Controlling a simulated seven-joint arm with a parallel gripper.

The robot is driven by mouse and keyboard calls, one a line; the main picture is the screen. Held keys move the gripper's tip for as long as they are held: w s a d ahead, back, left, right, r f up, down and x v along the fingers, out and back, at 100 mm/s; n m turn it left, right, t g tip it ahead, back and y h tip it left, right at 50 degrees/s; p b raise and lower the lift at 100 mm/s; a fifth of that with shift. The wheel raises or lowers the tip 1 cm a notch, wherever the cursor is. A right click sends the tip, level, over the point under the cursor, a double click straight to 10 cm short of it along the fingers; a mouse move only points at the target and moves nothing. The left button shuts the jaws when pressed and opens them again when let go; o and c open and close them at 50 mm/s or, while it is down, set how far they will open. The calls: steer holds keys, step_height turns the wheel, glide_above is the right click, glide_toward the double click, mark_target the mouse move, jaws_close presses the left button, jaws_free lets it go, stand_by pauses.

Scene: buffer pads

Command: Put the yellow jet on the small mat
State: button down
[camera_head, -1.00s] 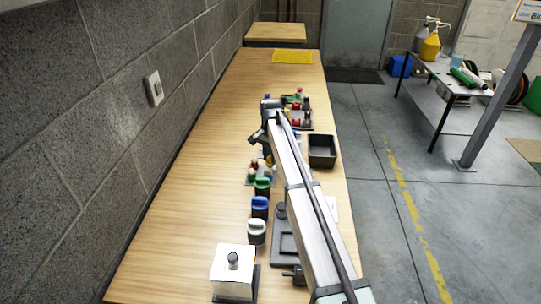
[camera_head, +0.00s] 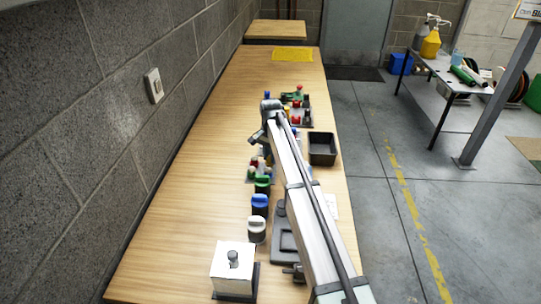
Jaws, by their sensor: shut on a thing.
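My gripper (camera_head: 265,153) points down beside the arm over the middle of the table, mostly hidden by my own arm. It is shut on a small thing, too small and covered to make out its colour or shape. I cannot pick out the yellow jet clearly. Just below the gripper in the picture is a cluster of small red, green and white pieces (camera_head: 253,166). I cannot tell for sure which surface is the small mat. A yellow mat (camera_head: 293,54) lies flat and bare at the far end of the table.
A dark open bin (camera_head: 322,149) stands right of my arm. Red and green pieces (camera_head: 298,112) stand beyond it. Green (camera_head: 262,185), blue (camera_head: 259,205) and white-topped (camera_head: 256,230) containers line up nearer, with a white box (camera_head: 233,268) in front. The table's left side is clear.

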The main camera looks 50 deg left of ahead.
steer(key=shift+f, duration=0.15)
steer(key=c, duration=0.8)
jaws_free()
steer(key=shift+c, duration=0.2)
step_height(320, 180, up, 14)
steer(key=shift+f, duration=0.15)
